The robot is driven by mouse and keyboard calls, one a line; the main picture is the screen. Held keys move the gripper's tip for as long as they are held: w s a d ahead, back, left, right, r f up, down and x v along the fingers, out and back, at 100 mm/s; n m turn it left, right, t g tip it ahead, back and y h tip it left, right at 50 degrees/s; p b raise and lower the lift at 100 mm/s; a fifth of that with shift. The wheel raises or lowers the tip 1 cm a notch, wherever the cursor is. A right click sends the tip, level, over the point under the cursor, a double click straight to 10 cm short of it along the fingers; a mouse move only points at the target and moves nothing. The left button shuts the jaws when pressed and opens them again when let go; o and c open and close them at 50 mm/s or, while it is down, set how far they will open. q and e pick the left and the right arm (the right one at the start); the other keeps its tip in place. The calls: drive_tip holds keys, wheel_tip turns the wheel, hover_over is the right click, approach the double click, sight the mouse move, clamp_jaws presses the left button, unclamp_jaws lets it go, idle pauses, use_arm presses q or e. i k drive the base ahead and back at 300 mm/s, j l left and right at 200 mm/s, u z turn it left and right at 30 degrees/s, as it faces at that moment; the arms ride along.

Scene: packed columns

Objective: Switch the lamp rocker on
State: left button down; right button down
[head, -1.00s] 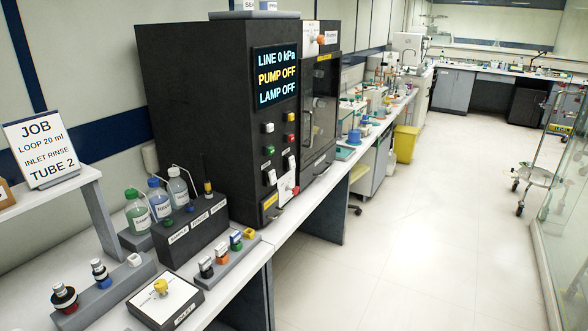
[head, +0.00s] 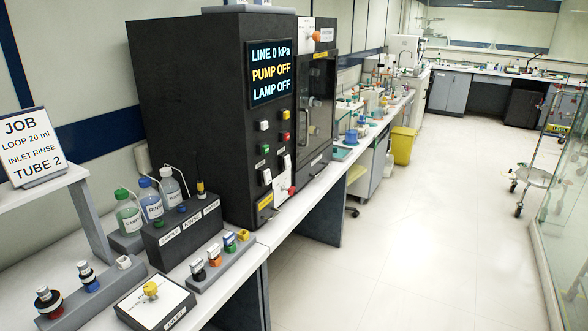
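The tall black cabinet (head: 185,110) stands on the bench. Its screen (head: 271,73) reads LINE 0 kPa, PUMP OFF, LAMP OFF. Below are white, red and green buttons. Two white rocker-like switches sit lower on the front, a left one (head: 266,177) and a right one (head: 287,163). Their small labels are too blurred to read, so I cannot tell which is the lamp rocker. A white plate with a red knob (head: 292,190) is just below the right switch. Neither of my grippers is in view.
Three bottles (head: 152,199) stand behind a dark labelled block (head: 183,233). In front are a rack of coloured-base pieces (head: 220,262) and a plate with a yellow knob (head: 151,289). A JOB sign (head: 30,147) stands at left.

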sight(287, 159)
drive_tip(key=i+l+z, duration=0.15)
drive_tip(key=i, duration=0.6)
drive_tip(key=i+l+z, duration=0.15)
drive_tip(key=i, duration=0.65)
